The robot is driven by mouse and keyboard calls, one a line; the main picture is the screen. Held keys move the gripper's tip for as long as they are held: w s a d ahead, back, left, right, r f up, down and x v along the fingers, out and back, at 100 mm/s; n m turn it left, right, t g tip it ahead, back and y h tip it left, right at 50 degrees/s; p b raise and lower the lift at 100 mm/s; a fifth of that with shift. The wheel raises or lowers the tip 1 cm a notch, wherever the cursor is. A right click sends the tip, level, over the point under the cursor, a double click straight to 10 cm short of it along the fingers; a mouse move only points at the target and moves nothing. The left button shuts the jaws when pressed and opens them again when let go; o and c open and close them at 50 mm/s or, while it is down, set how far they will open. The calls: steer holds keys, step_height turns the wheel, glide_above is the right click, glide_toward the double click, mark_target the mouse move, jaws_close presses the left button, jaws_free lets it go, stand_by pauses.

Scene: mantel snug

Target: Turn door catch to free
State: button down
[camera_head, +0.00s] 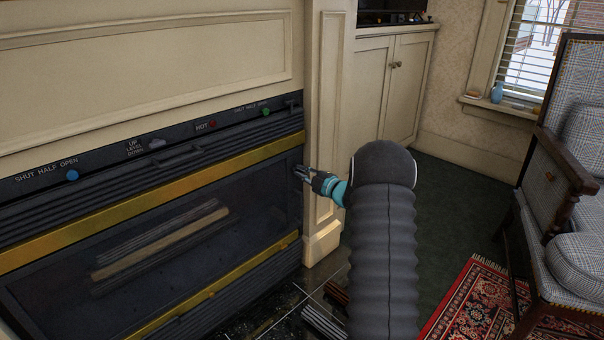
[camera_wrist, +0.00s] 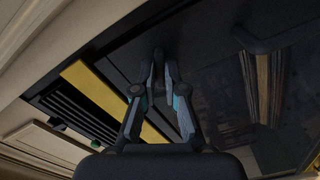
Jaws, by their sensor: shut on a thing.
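My gripper (camera_head: 303,174) reaches from the right to the right edge of the dark glass fireplace door (camera_head: 255,195). In the wrist view my gripper (camera_wrist: 159,75) has its fingertips closed together on the door catch (camera_wrist: 158,53), a small dark piece on the black door frame. The fingers cover most of the catch, so its exact angle cannot be told. In the head view the catch is too small and hidden by the fingers to make out. The door looks closed, with logs (camera_head: 165,245) behind the glass.
Above the door runs a black panel (camera_head: 100,160) with a blue knob (camera_head: 72,175), a red knob (camera_head: 213,124), a green knob (camera_head: 265,112) and a lever. Gold bars edge the door. A cream pillar (camera_head: 325,120) stands just right. A checked armchair (camera_head: 575,130) and red rug stand at the right.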

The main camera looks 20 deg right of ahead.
steer(key=m+p, duration=0.2)
steer(key=m, duration=0.4)
steer(key=shift+m, duration=0.3)
steer(key=m+p, duration=0.2)
steer(key=m, duration=0.4)
stand_by(0.4)
steer(key=c, duration=1.2)
jaws_free()
steer(key=shift+c, duration=0.2)
steer(key=v, duration=1.2)
